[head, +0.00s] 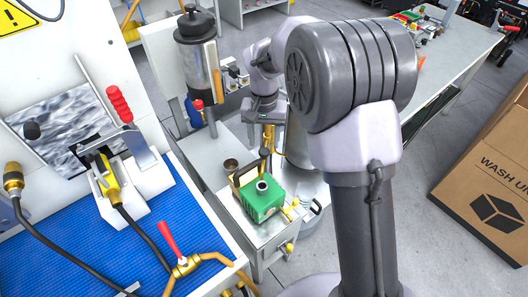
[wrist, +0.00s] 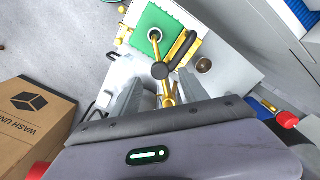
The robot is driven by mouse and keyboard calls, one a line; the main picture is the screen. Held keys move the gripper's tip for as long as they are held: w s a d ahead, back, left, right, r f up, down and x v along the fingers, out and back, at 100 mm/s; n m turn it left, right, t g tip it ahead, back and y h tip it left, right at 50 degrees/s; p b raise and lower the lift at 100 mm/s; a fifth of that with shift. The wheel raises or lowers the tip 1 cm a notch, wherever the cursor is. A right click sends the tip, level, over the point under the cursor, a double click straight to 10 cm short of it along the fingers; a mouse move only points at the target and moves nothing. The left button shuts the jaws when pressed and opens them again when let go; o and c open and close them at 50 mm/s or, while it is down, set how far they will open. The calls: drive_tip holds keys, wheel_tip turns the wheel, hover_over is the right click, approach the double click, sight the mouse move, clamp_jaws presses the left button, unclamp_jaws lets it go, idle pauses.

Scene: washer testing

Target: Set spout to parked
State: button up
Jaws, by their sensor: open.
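A brass spout (wrist: 168,91) with a black ball knob (wrist: 160,70) shows between the fingers of my gripper (wrist: 161,88) in the wrist view. The fingers are apart, on either side of the brass, and I see no clear contact. In the head view my gripper (head: 264,113) points down above the brass spout (head: 268,137), behind the green can. The can (head: 263,200) stands on a small pale stand, its round opening facing up; it also shows in the wrist view (wrist: 146,25). The spout's lower part is partly hidden by my gripper.
A dark handle (head: 237,180) arches beside the can, and a small brown cup (head: 230,166) stands behind it. A blue-matted bench (head: 75,250) is at left; a cardboard box (head: 490,170) is at right.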

sight(264, 151)
wheel_tip(264, 151, down, 4)
drive_tip(key=shift+f+b, duration=0.1)
drive_tip(key=shift+b, duration=0.4)
clamp_jaws()
idle(1.1)
